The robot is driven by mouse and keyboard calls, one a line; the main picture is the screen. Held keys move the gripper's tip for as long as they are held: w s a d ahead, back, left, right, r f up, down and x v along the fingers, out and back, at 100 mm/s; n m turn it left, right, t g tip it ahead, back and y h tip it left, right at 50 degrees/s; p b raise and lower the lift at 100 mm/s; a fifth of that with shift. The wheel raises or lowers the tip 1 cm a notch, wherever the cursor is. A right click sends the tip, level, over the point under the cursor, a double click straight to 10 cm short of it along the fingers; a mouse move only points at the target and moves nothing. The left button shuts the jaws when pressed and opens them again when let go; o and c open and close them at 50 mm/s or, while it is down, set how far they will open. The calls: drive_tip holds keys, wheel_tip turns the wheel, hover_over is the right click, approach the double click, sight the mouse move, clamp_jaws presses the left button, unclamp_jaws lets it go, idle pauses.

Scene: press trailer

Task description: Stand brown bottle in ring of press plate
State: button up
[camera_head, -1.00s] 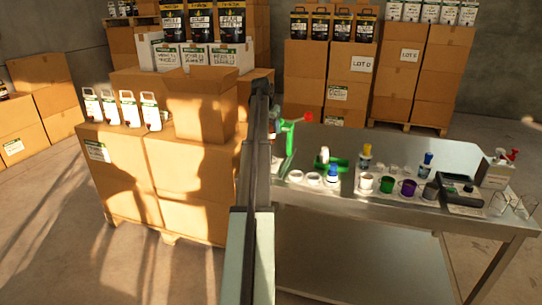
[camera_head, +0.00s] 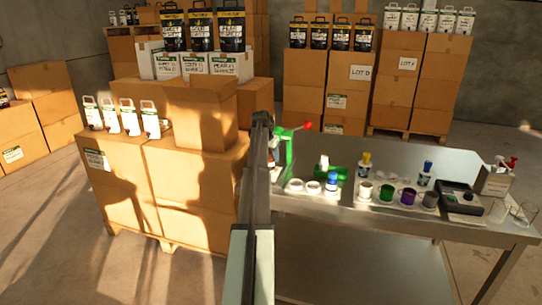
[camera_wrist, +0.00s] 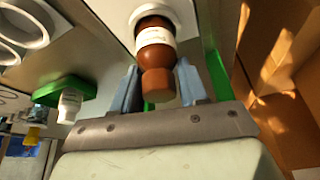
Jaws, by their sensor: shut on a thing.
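The brown bottle (camera_wrist: 158,54), with a white label and brown cap, is between the blue fingers of my gripper (camera_wrist: 158,84) in the wrist view. The gripper is shut on it near the cap end. The bottle's far end overlaps a white ring (camera_wrist: 150,12) on a pale plate (camera_wrist: 112,14); whether it rests inside or just above the ring I cannot tell. In the head view the green press (camera_head: 288,147) with its red-tipped lever stands at the table's left end.
The metal table (camera_head: 330,206) holds two white rings (camera_head: 313,187), a green tray (camera_head: 334,173), several coloured cups and small bottles, and a black device (camera_head: 463,197). In the wrist view, a green upright (camera_wrist: 215,72) is close right of the gripper. Stacked cartons (camera_head: 195,190) stand left of my arm.

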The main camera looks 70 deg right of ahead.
drive_tip(key=shift+f, duration=0.15)
drive_tip(key=o, duration=1.1)
drive_tip(key=shift+o, duration=0.2)
drive_tip(key=v, duration=1.2)
